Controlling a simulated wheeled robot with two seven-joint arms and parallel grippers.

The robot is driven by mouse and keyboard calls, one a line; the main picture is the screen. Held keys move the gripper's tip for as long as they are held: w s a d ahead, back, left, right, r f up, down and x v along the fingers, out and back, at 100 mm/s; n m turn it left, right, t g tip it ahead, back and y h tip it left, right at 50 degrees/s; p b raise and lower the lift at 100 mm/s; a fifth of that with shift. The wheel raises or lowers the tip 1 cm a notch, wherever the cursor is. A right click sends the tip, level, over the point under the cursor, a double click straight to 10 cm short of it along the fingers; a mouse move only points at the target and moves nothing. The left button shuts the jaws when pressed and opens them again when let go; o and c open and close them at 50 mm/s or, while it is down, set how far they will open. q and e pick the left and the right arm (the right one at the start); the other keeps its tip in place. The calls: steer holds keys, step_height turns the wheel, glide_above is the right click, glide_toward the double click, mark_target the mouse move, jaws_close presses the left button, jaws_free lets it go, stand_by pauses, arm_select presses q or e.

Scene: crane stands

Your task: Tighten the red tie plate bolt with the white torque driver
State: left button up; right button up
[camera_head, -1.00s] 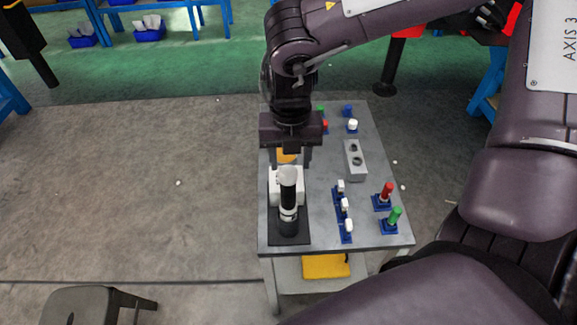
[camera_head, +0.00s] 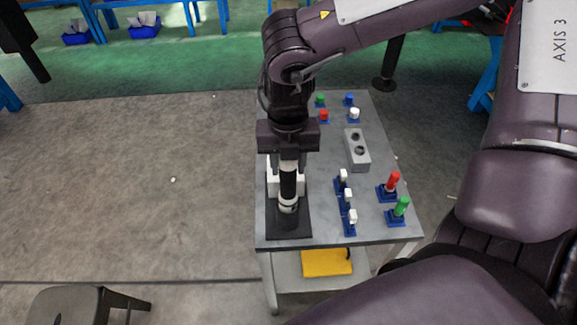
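My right gripper (camera_head: 288,160) points down over a black and white upright tool (camera_head: 288,190), probably the torque driver, which stands on a black base (camera_head: 290,228) at the table's front left. A tall red-topped piece (camera_head: 392,182) stands in a blue mount at the right, and a small red-topped piece (camera_head: 323,116) stands at the back. I cannot tell which is the tie plate bolt. My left gripper is not in view.
A green-topped piece (camera_head: 402,207) stands near the front right edge. Several white-topped pieces in blue mounts (camera_head: 347,200) line the middle. A grey two-hole block (camera_head: 357,149) lies behind them. A stool (camera_head: 75,303) stands at front left.

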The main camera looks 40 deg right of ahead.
jaws_close()
steer(key=shift+w+r+p, duration=0.1)
steer(key=shift+r+p, duration=0.3)
steer(key=shift+r, duration=0.25)
steer(key=shift+r+p, duration=2.95)
steer(key=shift+r, duration=2.1)
